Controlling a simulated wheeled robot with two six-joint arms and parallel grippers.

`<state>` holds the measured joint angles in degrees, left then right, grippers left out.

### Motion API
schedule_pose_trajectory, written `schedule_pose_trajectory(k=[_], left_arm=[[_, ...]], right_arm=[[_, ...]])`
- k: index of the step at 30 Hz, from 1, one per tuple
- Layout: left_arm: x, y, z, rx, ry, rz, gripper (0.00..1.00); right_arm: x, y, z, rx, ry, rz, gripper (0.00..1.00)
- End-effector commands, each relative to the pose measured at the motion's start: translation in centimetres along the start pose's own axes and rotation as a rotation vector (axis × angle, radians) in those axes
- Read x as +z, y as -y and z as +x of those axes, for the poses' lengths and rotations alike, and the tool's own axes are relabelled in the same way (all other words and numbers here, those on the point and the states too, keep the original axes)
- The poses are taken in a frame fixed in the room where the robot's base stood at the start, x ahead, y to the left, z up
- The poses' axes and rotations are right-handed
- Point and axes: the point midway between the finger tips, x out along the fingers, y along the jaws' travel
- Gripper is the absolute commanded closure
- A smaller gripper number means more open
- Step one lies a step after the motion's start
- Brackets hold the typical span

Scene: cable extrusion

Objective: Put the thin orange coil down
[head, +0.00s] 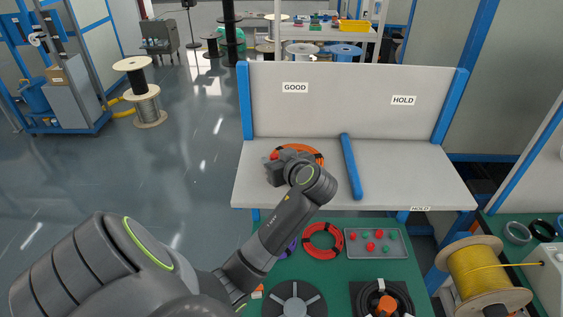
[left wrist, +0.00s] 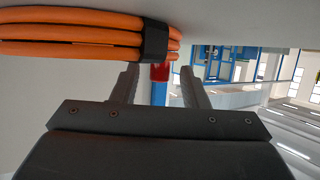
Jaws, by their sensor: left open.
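The orange coil (head: 312,151) lies on the pale shelf under the GOOD label, left of the blue divider. My left gripper (head: 275,172) is at its near-left side and hides part of it. In the left wrist view the coil's orange strands (left wrist: 70,34) run along the upper left, bound by a black band. My left gripper (left wrist: 158,88) is open there, its fingers apart, with a red piece (left wrist: 160,72) showing between them beyond the tips. The coil appears to rest against the pale surface. My right gripper is not in view.
A blue divider (head: 351,168) separates the GOOD and HOLD sides; the HOLD side (head: 410,175) is bare. Below, the green table holds a red-orange coil (head: 323,241), a grey tray (head: 377,254) of small red and green parts, and reels. A yellow cable spool (head: 480,275) stands right.

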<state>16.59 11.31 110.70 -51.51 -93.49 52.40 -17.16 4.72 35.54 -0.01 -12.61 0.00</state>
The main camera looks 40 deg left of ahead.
Motion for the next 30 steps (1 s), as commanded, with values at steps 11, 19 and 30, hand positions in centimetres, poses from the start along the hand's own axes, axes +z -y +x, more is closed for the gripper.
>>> schedule_pose_trajectory(k=[11, 19, 30], left_arm=[[0.4, -0.1, -5.4, 0.006, 0.005, -0.008, 0.6], [0.2, -0.1, -9.5, 0.005, 0.004, -0.005, 0.6], [-0.1, 0.0, -12.0, 0.0, 0.0, -0.001, 0.6]], right_arm=[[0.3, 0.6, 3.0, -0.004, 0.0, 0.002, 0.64], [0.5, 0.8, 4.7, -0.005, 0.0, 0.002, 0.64], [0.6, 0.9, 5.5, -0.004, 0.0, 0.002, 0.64]])
